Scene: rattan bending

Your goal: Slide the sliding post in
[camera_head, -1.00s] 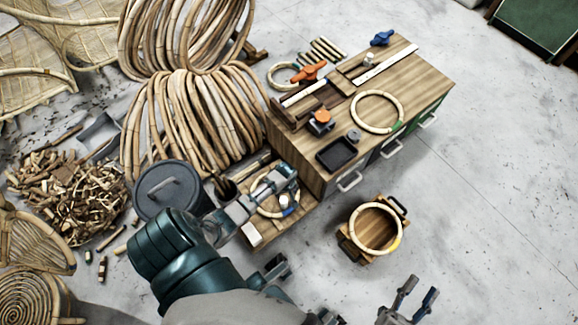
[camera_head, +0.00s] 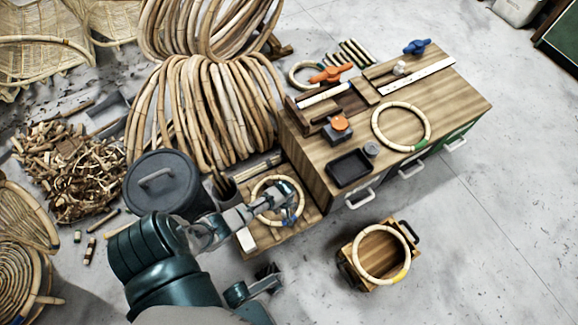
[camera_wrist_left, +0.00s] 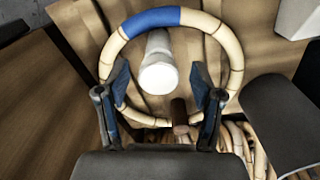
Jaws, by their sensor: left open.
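A rattan ring with a blue band (camera_head: 258,186) lies on the low wooden shelf beside the workbench. In the left wrist view the ring (camera_wrist_left: 228,50) surrounds a pale upright post with a white round top (camera_wrist_left: 158,73). I cannot tell whether this is the sliding post. My left gripper (camera_head: 291,210) is over the ring. In the left wrist view its open blue fingers (camera_wrist_left: 161,95) stand on either side below the post, with nothing visibly gripped. A short brown peg (camera_wrist_left: 180,116) shows between them. On the workbench a small white knob (camera_head: 400,68) stands near a slotted board.
A grey bin (camera_head: 160,180) stands left of the shelf.

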